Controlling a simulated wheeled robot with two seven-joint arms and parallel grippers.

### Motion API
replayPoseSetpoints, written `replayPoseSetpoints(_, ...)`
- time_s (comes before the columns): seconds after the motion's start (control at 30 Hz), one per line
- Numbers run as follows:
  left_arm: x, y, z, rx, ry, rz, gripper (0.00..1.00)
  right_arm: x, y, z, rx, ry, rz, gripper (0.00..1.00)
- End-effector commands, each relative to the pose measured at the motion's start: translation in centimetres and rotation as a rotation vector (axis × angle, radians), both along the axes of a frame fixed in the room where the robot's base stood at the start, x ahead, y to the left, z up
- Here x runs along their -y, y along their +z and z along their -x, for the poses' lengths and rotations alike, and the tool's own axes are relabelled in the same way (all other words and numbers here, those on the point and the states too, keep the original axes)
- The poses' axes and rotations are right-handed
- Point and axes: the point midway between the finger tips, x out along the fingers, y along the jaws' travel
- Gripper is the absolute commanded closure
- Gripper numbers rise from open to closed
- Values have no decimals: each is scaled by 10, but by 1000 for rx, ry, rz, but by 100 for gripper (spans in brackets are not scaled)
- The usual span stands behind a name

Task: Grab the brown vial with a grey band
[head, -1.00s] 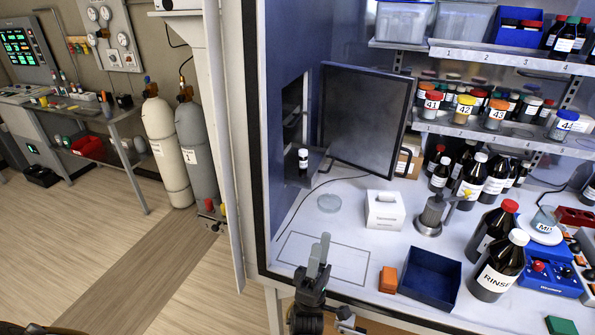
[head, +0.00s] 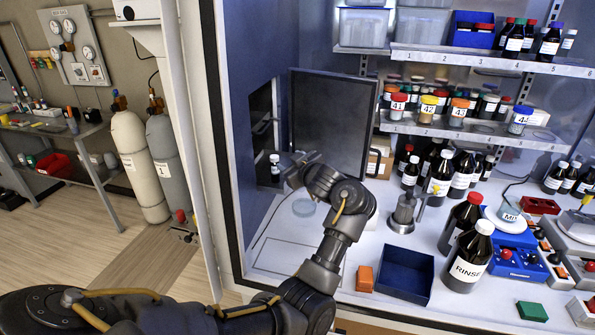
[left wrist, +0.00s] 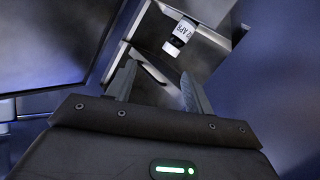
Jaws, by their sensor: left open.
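A small dark vial (head: 275,168) with a white cap and a pale label stands in the open wall port on the left of the cabinet. In the left wrist view the vial (left wrist: 182,31) shows beyond my fingertips, with printing on its label. I cannot make out a grey band for sure. My left gripper (head: 298,166) is just right of the vial in the head view, partly hidden by its own wrist. In the left wrist view its two fingers (left wrist: 158,76) are apart with nothing between them. My right gripper is out of view.
The port's dark door (head: 330,118) stands open behind my wrist. A metal stand (head: 403,213), a blue tray (head: 405,274), an orange block (head: 364,278) and the RINSE bottle (head: 468,262) stand to the right.

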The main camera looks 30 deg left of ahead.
Motion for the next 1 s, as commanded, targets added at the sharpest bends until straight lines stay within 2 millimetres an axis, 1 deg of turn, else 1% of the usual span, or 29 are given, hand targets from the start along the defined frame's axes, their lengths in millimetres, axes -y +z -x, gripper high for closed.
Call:
replayPoseSetpoints(0.03,-10,4,4,-77,-20,22,48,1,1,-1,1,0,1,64)
replayPoseSetpoints(0.1,-20,5,10,-192,-67,39,48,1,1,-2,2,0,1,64)
replayPoseSetpoints(0.2,-29,6,17,-310,-140,50,48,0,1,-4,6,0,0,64)
replayPoseSetpoints(0.3,-34,7,21,-387,-201,51,48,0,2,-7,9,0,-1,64)
replayPoseSetpoints(0.43,-37,8,23,-435,-249,45,48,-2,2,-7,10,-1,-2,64)
replayPoseSetpoints(0.63,-40,6,23,-451,-261,40,48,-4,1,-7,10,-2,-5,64)
replayPoseSetpoints(0.9,-67,-13,3,-455,-257,38,48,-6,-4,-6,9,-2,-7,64)
replayPoseSetpoints(1.0,-73,-18,-3,-453,-259,40,48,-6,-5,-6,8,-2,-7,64)
